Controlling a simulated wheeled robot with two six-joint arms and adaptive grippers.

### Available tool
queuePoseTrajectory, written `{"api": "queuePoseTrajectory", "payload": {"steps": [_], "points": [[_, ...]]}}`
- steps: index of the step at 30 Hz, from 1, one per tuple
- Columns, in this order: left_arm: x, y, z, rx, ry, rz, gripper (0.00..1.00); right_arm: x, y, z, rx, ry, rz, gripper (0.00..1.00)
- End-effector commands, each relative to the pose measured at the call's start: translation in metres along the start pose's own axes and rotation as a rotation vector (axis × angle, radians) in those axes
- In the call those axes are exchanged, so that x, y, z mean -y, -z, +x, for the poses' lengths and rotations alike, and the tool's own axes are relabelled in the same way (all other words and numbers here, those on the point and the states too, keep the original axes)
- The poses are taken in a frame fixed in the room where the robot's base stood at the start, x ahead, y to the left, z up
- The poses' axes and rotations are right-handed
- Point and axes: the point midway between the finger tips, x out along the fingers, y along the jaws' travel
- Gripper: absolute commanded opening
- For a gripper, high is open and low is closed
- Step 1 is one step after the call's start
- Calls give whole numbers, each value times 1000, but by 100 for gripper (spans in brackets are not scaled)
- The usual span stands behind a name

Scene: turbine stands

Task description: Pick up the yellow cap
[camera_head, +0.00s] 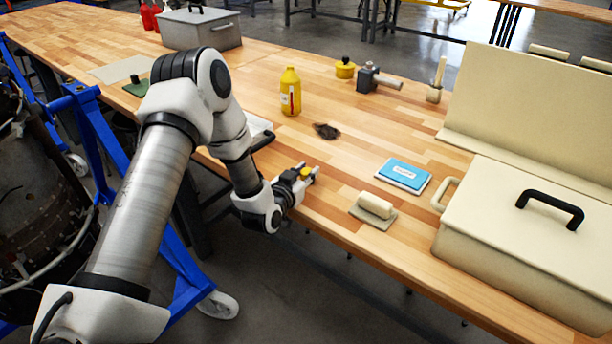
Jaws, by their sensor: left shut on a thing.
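The yellow cap (306,172) is a small yellow piece at the fingertips of my left gripper (308,175). My left gripper is shut on it at the front edge of the wooden table (330,205). How the fingers meet the cap is too small to tell exactly. A yellow bottle (290,95) with a label stands upright on the table behind the gripper, apart from it. A round yellow container (345,69) with a dark knob stands farther back. My right gripper is not in view.
A dark pile (326,131) lies behind the gripper. A blue booklet (403,174), a beige block on a pad (375,206) and a large cream box (530,235) with a black handle are to the right. A grey vise-like tool (370,79) stands at the back.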

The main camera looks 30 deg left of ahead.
Motion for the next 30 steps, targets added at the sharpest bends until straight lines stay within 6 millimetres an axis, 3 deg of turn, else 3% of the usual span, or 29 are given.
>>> {"api": "queuePoseTrajectory", "payload": {"steps": [11, 17, 30], "points": [[0, -1, -2, 1, 0, -2, 12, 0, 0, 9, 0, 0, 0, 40], [0, -5, -35, 4, 0, -4, 12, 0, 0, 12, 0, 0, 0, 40], [1, -21, -139, 6, 2, -6, 12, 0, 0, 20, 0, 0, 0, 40]]}}
